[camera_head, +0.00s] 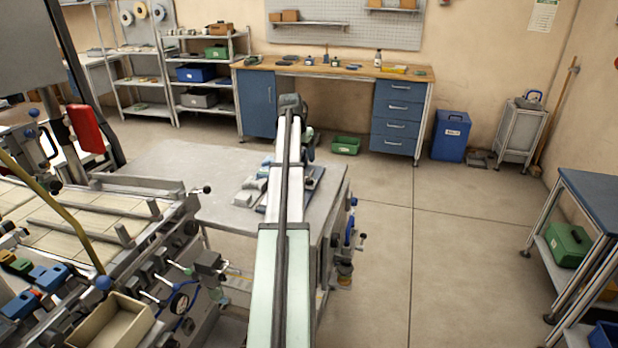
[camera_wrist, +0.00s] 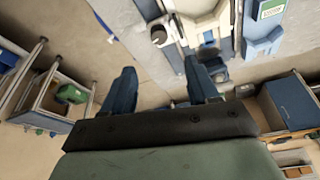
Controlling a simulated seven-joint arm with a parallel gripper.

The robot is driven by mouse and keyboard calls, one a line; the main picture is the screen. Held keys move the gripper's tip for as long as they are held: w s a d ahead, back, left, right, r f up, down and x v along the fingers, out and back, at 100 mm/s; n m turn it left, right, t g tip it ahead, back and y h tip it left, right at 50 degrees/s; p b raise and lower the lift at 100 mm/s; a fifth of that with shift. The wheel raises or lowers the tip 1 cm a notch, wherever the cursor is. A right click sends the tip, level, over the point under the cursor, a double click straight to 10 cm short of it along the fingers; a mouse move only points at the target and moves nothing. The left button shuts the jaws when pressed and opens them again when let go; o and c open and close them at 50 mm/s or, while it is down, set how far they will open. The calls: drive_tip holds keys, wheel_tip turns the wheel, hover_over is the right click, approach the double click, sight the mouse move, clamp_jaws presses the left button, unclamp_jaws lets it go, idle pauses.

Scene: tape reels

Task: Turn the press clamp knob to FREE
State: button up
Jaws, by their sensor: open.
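My gripper (camera_wrist: 159,66) shows in the wrist view with two dark blue fingers spread apart and nothing between them. Past the fingers is a grey and cream device with a small round dark-topped part (camera_wrist: 158,36) that may be a knob. I cannot read FREE or any other setting, so I cannot tell if this is the press clamp knob. A blue-grey block with a green-and-white label (camera_wrist: 271,9) stands right of it. In the head view my arm reaches over the grey table (camera_head: 185,165) and hides much of the equipment there; the fingers cannot be made out.
A large machine with levers, a gauge (camera_head: 180,300) and an open tan bin (camera_head: 108,325) stands at left. Blue-handled fittings (camera_head: 350,230) stick out from the table's right side. A workbench (camera_head: 330,67) is at the back. The floor right of the table is clear.

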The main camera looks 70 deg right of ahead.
sight(309, 179)
drive_tip(key=shift+h, duration=0.5)
drive_tip(key=x, duration=0.8)
drive_tip(key=a+x, duration=0.1)
drive_tip(key=x, duration=0.3)
drive_tip(key=shift+f, duration=0.25)
drive_tip(key=shift+a, duration=0.1)
drive_tip(key=c, duration=1)
